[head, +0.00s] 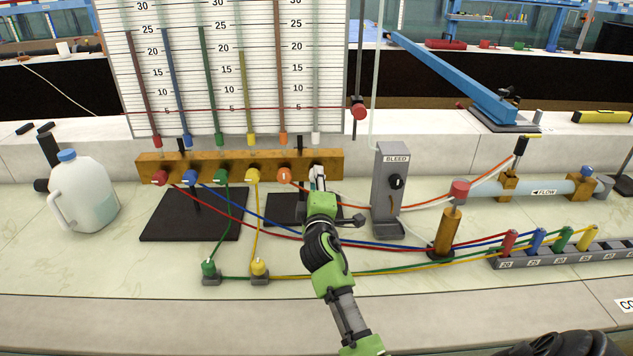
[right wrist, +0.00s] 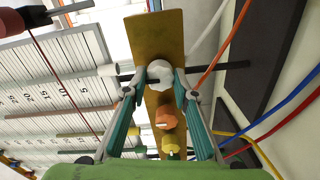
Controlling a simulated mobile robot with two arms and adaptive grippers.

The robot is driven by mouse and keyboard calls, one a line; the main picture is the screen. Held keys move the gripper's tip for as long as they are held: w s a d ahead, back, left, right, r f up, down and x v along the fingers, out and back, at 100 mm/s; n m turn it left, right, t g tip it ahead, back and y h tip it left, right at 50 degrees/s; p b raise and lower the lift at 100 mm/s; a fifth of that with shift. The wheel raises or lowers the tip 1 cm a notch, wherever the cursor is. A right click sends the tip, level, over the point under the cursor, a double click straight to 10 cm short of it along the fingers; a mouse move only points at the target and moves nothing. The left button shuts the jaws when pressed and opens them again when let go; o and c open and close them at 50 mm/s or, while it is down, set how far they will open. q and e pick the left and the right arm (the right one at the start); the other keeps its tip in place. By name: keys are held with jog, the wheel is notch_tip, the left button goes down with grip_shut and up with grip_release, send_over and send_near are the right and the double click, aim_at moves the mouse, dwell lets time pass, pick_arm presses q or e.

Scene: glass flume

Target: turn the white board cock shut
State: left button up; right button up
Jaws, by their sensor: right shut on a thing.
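The brass manifold board (head: 222,161) carries a row of coloured cocks: red, blue, green, yellow, orange and, at its right end, the white cock. My right gripper (head: 318,178) reaches up to that right end and mostly covers the white cock in the head view. In the right wrist view the white cock (right wrist: 158,75) sits between the fingertips of my right gripper (right wrist: 160,84), which are closed on its sides. The orange cock (right wrist: 166,118) is close beside it. How far the white cock is turned cannot be told. My left gripper is not in view.
Coloured tubes cross the bench right of my arm. A grey BLEED block (head: 389,190) stands to the right, and a jug (head: 84,192) at the left. Green (head: 209,270) and yellow (head: 259,268) plugs sit in front. The scale board (head: 228,60) rises behind.

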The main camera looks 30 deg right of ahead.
jog(key=o, duration=1.1)
jog(key=shift+c, duration=0.2)
jog(key=v, duration=1.2)
jog(key=shift+s+d+f, duration=0.1)
